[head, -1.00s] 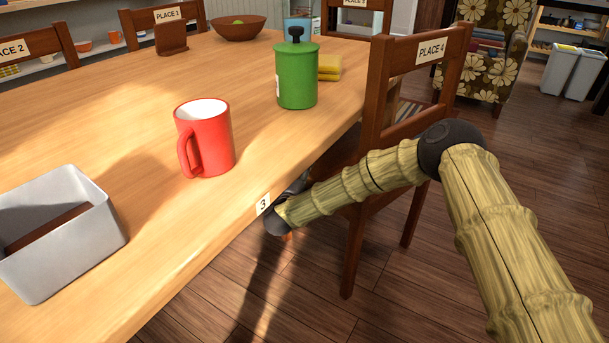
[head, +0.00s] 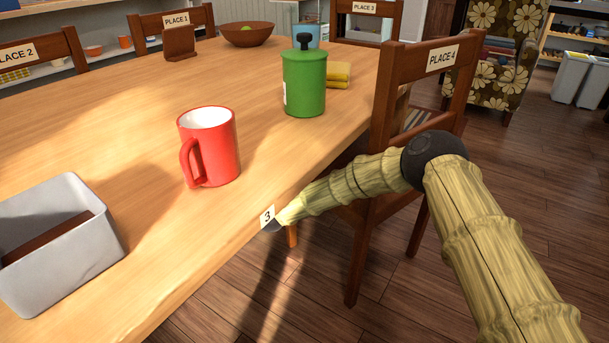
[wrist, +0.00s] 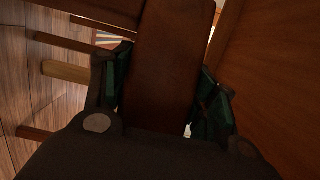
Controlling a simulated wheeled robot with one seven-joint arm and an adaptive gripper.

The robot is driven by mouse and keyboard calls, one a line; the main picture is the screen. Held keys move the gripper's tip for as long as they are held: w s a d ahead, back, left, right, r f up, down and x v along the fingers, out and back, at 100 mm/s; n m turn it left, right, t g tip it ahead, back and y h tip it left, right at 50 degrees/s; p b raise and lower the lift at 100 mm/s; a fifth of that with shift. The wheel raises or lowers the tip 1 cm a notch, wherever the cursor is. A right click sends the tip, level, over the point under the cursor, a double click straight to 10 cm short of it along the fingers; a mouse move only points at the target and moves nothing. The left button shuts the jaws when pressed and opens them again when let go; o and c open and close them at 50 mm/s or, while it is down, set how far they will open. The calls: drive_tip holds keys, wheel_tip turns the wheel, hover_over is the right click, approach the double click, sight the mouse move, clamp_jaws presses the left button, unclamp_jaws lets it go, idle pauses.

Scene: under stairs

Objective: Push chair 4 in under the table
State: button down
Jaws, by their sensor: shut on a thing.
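Chair 4 (head: 384,110) is dark brown wood with a "PLACE 4" label on its top rail. It stands at the table's right-hand long side, upright, with its seat partly hidden by the table edge and my arm. The table (head: 120,130) has a light wood top and a "3" tag on its near edge. In the head view my gripper is hidden below that edge. In the wrist view my gripper (wrist: 163,100) has dark green-padded fingers on both sides of a brown wooden bar (wrist: 165,60), which looks like part of chair 4. Where on the chair it grips is unclear.
A red mug (head: 209,147), a green canister (head: 304,82), a yellow sponge (head: 338,73) and a grey bin (head: 60,240) stand on the table. A flowered armchair (head: 500,65) is behind chair 4. Open wooden floor (head: 470,200) lies right of the chair.

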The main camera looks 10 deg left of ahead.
drive_tip(key=shift+a, duration=0.35)
drive_tip(key=c, duration=0.9)
unclamp_jaws()
drive_tip(key=o, duration=0.4)
drive_tip(key=shift+f, duration=0.2)
drive_tip(key=shift+c, duration=0.2)
drive_tip(key=shift+o, duration=0.8)
drive_tip(key=shift+d, duration=0.1)
drive_tip(key=shift+w+d, duration=0.1)
drive_tip(key=shift+d, duration=0.15)
drive_tip(key=v, duration=1.2)
drive_tip(key=shift+c, duration=0.5)
